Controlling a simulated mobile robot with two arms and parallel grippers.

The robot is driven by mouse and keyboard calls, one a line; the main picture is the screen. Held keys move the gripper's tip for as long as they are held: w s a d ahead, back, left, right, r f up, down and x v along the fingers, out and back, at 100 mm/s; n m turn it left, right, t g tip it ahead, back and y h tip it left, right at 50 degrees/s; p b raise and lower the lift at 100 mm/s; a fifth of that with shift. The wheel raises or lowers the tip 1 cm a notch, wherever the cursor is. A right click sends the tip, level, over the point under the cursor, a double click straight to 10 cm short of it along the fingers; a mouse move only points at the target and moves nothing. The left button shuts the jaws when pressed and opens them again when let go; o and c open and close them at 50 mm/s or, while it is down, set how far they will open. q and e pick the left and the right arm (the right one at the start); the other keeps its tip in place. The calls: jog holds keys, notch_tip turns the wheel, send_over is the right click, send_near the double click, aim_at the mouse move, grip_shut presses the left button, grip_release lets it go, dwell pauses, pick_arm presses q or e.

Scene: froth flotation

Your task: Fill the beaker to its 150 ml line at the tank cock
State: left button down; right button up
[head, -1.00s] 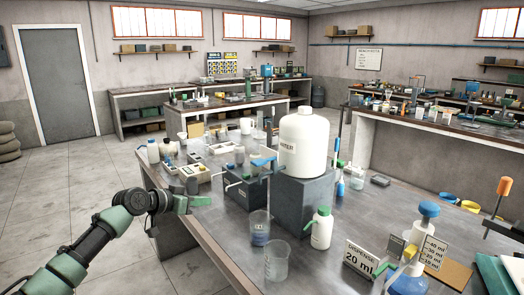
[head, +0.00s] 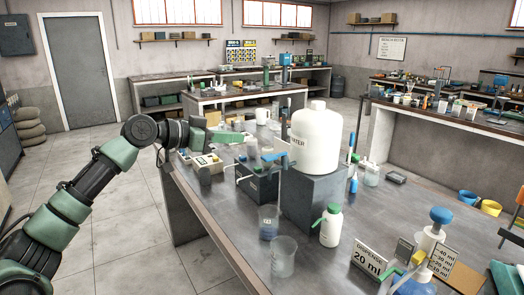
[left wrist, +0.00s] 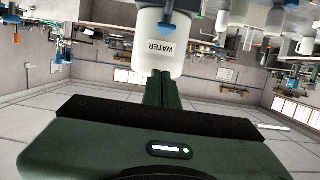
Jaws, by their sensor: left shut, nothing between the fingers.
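The white water tank (head: 316,138) stands on a dark grey block (head: 314,200) on the bench. A blue-handled cock (head: 279,159) is at its left side. Two clear beakers stand on the bench in front of the block. One (head: 268,222) looks bluish low down; the other (head: 283,257) looks empty. I cannot read their lines. My left gripper (head: 234,136) is shut and empty, raised above the bench left of the tank and apart from it. In the left wrist view, its fingers (left wrist: 157,88) point towards the tank (left wrist: 160,55). My right gripper is not in view.
A green-capped white bottle (head: 331,226) stands right of the beakers. A "DISPENSE 20 ml" sign (head: 369,260) and a blue-topped dispenser (head: 430,238) are at the front right. Small instruments (head: 207,163) crowd the bench's left end. The front left bench top is mostly bare.

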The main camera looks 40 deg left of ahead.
pick_arm(q)
jog(key=p, duration=0.6)
send_over(275, 156)
jog(key=s+a, duration=0.2)
jog(key=s, duration=0.2)
jog(key=f, duration=0.6)
jog(key=shift+w+a+f+p, duration=0.15)
jog(key=shift+w+p, duration=0.1)
jog(key=shift+p, duration=0.15)
